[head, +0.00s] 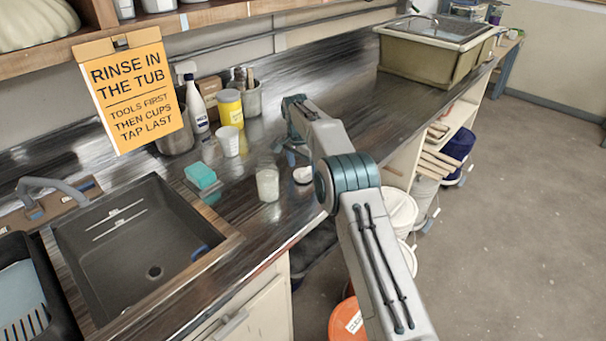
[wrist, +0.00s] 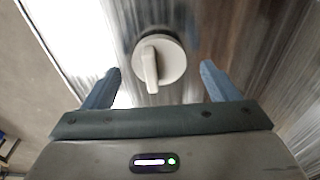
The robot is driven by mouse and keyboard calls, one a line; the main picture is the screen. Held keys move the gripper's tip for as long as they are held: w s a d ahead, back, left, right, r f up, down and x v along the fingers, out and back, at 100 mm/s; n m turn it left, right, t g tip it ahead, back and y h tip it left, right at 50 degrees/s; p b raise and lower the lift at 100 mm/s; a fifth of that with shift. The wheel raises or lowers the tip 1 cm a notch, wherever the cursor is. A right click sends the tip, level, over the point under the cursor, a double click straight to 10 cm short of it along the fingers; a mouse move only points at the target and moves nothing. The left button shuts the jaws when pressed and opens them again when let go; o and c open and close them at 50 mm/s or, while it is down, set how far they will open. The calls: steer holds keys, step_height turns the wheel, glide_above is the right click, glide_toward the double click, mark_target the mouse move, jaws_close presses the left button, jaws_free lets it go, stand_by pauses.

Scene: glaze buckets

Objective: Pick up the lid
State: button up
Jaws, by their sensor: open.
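The lid (wrist: 172,62) is a round, off-white disc with a raised bar handle across its top. In the wrist view it lies on the dark, shiny counter, ahead of my gripper and between the lines of its two fingers. My gripper (wrist: 158,85) is open, with its blue-grey fingers apart and nothing between the tips. In the head view the lid (head: 303,175) is a small white shape near the counter's front edge, partly hidden by my arm. My gripper (head: 291,150) is mostly hidden behind my wrist there.
A glass jar (head: 267,182) stands left of the lid. A white cup (head: 229,141), yellow container (head: 229,108) and spray bottle (head: 196,108) stand farther back. A teal sponge (head: 201,175) lies by the sink (head: 135,236). White buckets (head: 399,212) stand below the counter's front edge.

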steer(key=shift+f, duration=0.75)
steer(key=c, duration=1.1)
steer(key=shift+o, duration=0.2)
steer(key=shift+r, duration=0.2)
